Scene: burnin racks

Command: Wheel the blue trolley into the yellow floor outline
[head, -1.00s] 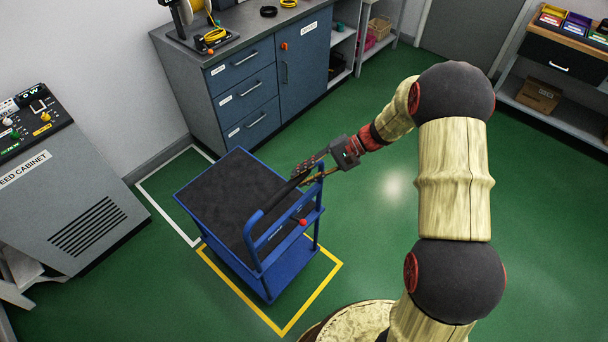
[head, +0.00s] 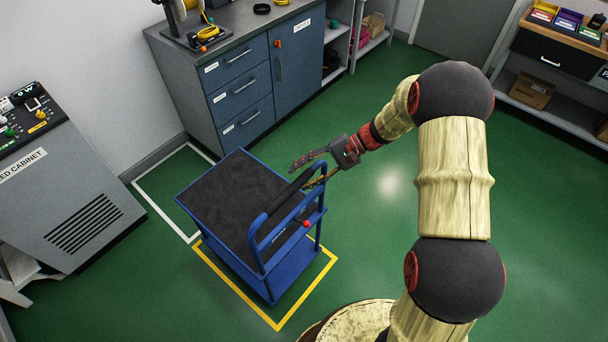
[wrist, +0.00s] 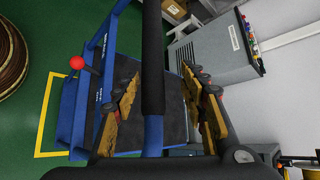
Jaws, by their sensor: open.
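The blue trolley (head: 290,268) has a dark grey top deck, a push handle with a black grip and a red knob (head: 306,224). It stands over the yellow floor outline (head: 237,296). Yellow line shows on the floor beyond its two near lower sides; the outline's far sides are hidden behind the trolley. My gripper (head: 306,176) is open at the handle. In the wrist view, my gripper's fingers (wrist: 160,92) lie on either side of the black handle grip (wrist: 152,60), with gaps visible. The yellow outline (wrist: 43,120) also shows there beside the trolley (wrist: 70,112).
A white floor outline (head: 160,213) lies behind the trolley to the left. A grey cabinet (head: 75,190) stands at the left and a blue drawer bench (head: 240,95) at the back. A shelf unit (head: 560,115) is at the far right. Green floor is clear right of the trolley.

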